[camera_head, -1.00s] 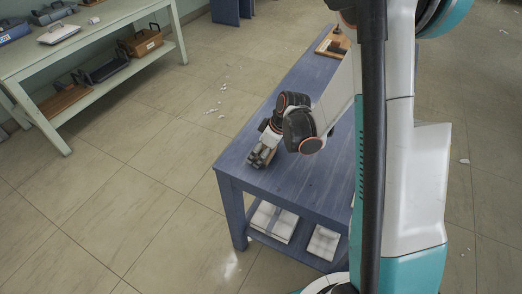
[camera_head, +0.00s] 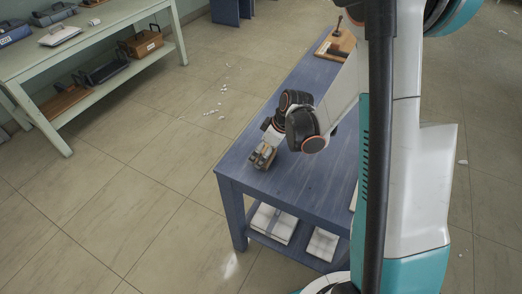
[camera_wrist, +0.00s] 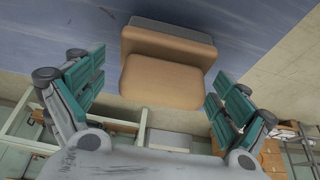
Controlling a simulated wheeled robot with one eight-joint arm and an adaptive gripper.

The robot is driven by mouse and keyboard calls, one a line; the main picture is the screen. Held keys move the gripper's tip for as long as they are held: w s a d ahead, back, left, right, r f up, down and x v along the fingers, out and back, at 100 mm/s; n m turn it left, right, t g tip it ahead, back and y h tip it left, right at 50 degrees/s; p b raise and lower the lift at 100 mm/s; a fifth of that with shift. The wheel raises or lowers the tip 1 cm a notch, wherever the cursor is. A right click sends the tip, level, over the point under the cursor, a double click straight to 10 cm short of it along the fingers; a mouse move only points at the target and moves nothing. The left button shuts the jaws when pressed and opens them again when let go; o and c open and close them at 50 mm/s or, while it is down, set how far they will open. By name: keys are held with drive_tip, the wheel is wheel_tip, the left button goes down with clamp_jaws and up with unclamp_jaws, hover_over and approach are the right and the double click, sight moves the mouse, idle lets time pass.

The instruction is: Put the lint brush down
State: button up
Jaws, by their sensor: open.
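The lint brush, a tan block with a greyish edge strip, shows in the wrist view (camera_wrist: 163,78) against the blue table top. It lies between the two green fingers of my gripper (camera_wrist: 165,97), with a gap on each side. My gripper is open around it. In the head view my gripper (camera_head: 263,155) is low over the near left corner of the blue table (camera_head: 300,185), and a bit of tan shows between its fingers. The brush appears to rest on the table, though its underside is hidden.
A wooden board with a dark-handled item (camera_head: 336,43) lies at the table's far end. White folded stacks (camera_head: 274,222) are on its lower shelf. A pale green bench (camera_head: 110,32) with trays and boxes stands at the left. White scraps lie on the floor.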

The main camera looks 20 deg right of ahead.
drive_tip(key=s+d+r+m+t+h+p, duration=0.15)
drive_tip(key=s+r, duration=0.35)
drive_tip(key=r, duration=0.6)
drive_tip(key=s+r+m+p, duration=0.2)
drive_tip(key=s+r+p, duration=0.15)
drive_tip(key=r, duration=0.75)
drive_tip(key=s+r+m+t+h, duration=0.1)
drive_tip(key=s+r+m, duration=0.1)
drive_tip(key=s, duration=0.4)
drive_tip(key=s+a+r+m+t+b, duration=0.1)
drive_tip(key=s+r+m, duration=0.2)
drive_tip(key=s, duration=0.3)
drive_tip(key=shift+s+r+m+t+h, duration=0.25)
drive_tip(key=shift+r+m+t+h, duration=0.1)
drive_tip(key=shift+r, duration=0.45)
drive_tip(key=shift+a, duration=0.1)
